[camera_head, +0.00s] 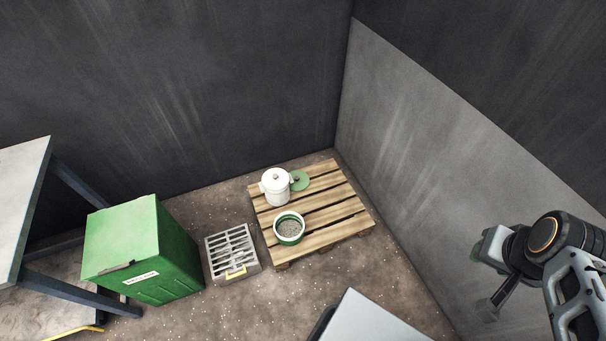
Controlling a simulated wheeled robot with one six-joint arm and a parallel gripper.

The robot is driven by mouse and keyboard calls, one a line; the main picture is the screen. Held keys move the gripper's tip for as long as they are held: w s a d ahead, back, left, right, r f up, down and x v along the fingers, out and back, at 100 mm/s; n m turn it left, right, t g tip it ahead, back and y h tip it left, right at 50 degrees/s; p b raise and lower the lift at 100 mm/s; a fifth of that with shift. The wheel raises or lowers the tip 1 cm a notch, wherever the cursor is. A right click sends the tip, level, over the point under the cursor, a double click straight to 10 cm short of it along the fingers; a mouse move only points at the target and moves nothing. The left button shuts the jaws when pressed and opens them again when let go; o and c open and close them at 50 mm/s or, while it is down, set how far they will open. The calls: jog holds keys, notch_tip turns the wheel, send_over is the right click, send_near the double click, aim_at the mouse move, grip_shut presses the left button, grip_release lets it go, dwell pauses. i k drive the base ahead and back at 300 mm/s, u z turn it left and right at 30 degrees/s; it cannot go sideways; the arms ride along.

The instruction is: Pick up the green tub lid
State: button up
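The green tub lid (301,181) is a flat green disc with a small dark knob. It lies on the wooden pallet (320,239), just right of a white lidded pot (278,192), which covers part of its left edge. My gripper (487,272) is at the lower right, well apart from the lid and in front of the grey wall. Its fingers are small and partly hidden, so I cannot tell whether it is open or shut.
A grey slotted crate (232,252) with a yellow handle lies left of the pallet. A green bin (146,250) stands farther left, beside a table (22,190). Dark and grey walls (400,130) close in behind and right of the pallet. Bare floor (290,295) lies in front.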

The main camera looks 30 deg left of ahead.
aim_at(301, 179)
jog(key=u, duration=0.35)
jog(key=i, duration=0.8)
jog(key=u, duration=1)
jog(key=i, duration=0.55)
jog(key=u, duration=0.55)
